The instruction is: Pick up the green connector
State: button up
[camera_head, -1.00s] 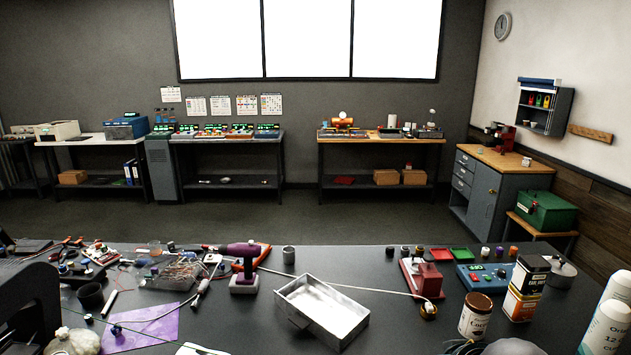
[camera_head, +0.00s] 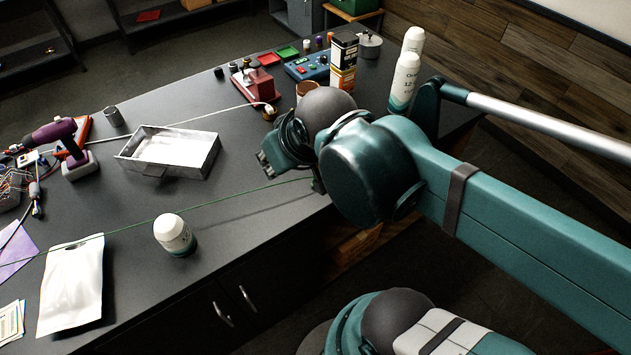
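I cannot make out a green connector in view. A thin green cable (camera_head: 150,219) runs across the table from the left and ends at the underside of my arm's wrist, where any connector is hidden or too small to tell. My gripper (camera_head: 285,172) is low over the front right part of the table, right of the metal tray. It is dark and partly covered by my wrist. Whether its fingers are open, shut or holding anything is unclear.
A metal tray (camera_head: 190,156) stands left of my gripper. A white bottle (camera_head: 174,234) and a white pouch (camera_head: 73,290) are near the front edge. A red device (camera_head: 254,82), cans (camera_head: 343,62) and tall white bottles (camera_head: 404,80) are behind my arm.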

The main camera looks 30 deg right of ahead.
jog(key=shift+w+d+f+n+g+p, duration=0.7)
jog(key=shift+d+f+n+g+p, duration=0.5)
jog(key=shift+d+f+n, duration=1.25)
jog(key=shift+w+d+f+n+g+p, duration=0.65)
jog(key=shift+d+f+n+g+p, duration=0.9)
jog(key=shift+n, duration=1.65)
jog(key=shift+w+d+f+n+g+p, duration=0.8)
jog(key=shift+d+f+n, duration=0.6)
jog(key=shift+d+n, duration=1.3)
jog(key=shift+s+a+f, duration=0.1)
jog(key=shift+s+a, duration=0.05)
jog(key=shift+a, duration=0.05)
jog(key=shift+f, duration=1.2)
jog(key=shift+f, duration=0.2)
jog(key=shift+f+b, duration=0.3)
jog(key=shift+f, duration=2.1)
